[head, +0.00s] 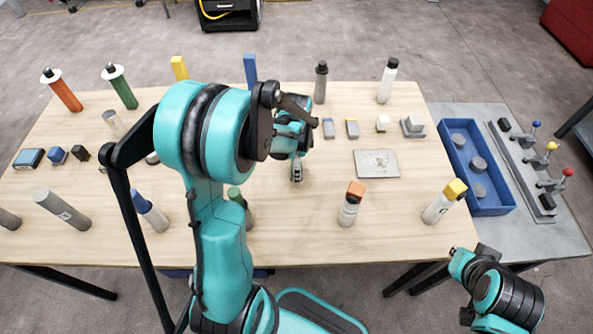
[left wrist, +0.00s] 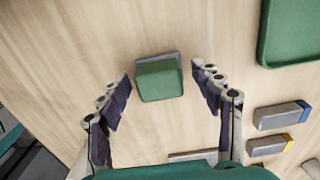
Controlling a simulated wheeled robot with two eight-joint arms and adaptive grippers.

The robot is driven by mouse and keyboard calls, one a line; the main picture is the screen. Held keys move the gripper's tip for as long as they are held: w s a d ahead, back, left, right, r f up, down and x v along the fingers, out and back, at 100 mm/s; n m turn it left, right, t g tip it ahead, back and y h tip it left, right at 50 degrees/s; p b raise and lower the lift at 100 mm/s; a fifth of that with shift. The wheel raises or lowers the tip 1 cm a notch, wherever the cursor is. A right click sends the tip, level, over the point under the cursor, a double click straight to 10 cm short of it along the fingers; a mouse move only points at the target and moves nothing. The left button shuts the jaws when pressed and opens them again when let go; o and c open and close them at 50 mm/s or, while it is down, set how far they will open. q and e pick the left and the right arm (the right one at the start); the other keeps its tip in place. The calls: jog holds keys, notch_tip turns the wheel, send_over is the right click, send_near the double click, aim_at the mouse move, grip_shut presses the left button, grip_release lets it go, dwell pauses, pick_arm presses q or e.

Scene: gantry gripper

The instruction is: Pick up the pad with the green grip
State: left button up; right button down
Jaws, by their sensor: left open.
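The pad with the green grip (left wrist: 160,80) lies on the wooden table, a green block on a grey base. It sits between the fingers of my left gripper (left wrist: 161,76), which is open; I see no finger touching it. In the head view my left gripper (head: 297,172) points down over the middle of the table, and my arm hides the green pad there. Of my right arm, only links show at the lower right; I cannot make out its gripper.
A larger green object (left wrist: 290,35) lies near the pad. Several upright bottles and cylinders stand around. A blue tray (head: 490,206) is beyond the table's right edge.

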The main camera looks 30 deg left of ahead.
pick_arm(q)
jog(key=c, duration=1.3)
jog(key=shift+o, duration=0.2)
jog(key=shift+r, duration=0.15)
notch_tip(320, 180, up, 5)
jog(key=shift+d+f+p, duration=0.15)
jog(key=shift+f+p, duration=0.05)
jog(key=shift+p, duration=0.95)
jog(key=w+d+r+p, duration=0.1)
jog(key=d+r+p, duration=0.1)
jog(key=d+r, duration=0.4)
jog(key=d, duration=0.5)
jog(key=shift+w+p, duration=0.35)
jog(key=shift+d+r, duration=0.1)
